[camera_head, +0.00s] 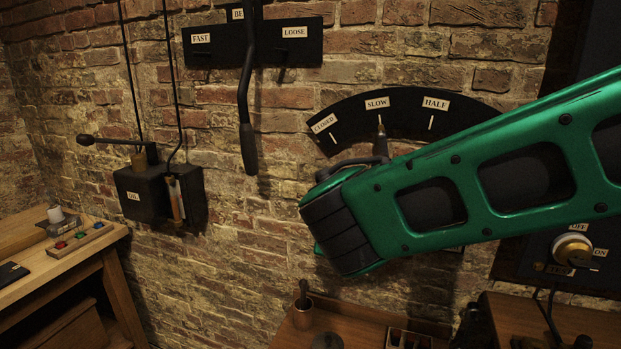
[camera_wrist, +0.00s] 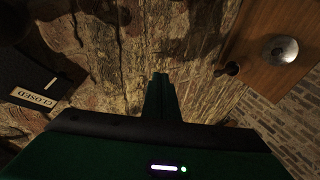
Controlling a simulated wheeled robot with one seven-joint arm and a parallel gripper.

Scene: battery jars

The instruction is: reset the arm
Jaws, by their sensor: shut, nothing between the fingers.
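My green arm reaches in from the right in the head view and ends in front of the brick wall, below the dial plate (camera_head: 360,108) labelled CLOSED, SLOW and HALF. Its dark end hides part of the wall and of whatever is mounted below the plate. My gripper's fingers cannot be made out in the head view. In the wrist view my gripper (camera_wrist: 160,77) points up the picture with its fingers together and nothing between them. The CLOSED label (camera_wrist: 33,97) shows at the left of the wrist view.
A lever (camera_head: 248,130) hangs below the FAST and LOOSE plate (camera_head: 220,50). A black oil box (camera_head: 140,192) with a handle is at left. A wooden bench (camera_head: 60,265) stands far left.

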